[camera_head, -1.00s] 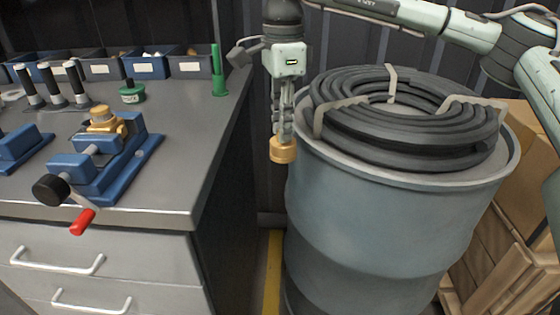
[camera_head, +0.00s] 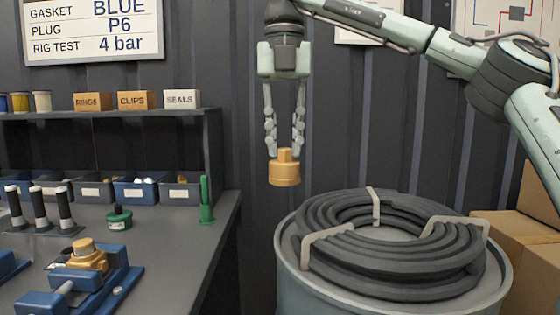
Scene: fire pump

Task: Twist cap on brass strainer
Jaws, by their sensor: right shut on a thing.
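My right gripper (camera_head: 284,148) points down in the upper middle of the view. It is shut on the brass cap (camera_head: 284,174), holding it by its narrower top knob. The cap hangs in the air just left of and above the hose coil. The brass strainer (camera_head: 86,258) sits in a blue vise (camera_head: 100,288) on the bench at lower left; its upper end faces up. The cap is well to the right of the strainer and apart from it. My left gripper is not in view.
The grey bench (camera_head: 165,240) fills the left. A green upright tool (camera_head: 206,200), a green-lidded pot (camera_head: 119,217) and several black-handled tools stand near the strainer. Bins line the back under a shelf. A blue drum (camera_head: 330,295) with a black hose coil (camera_head: 330,235) stands at right.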

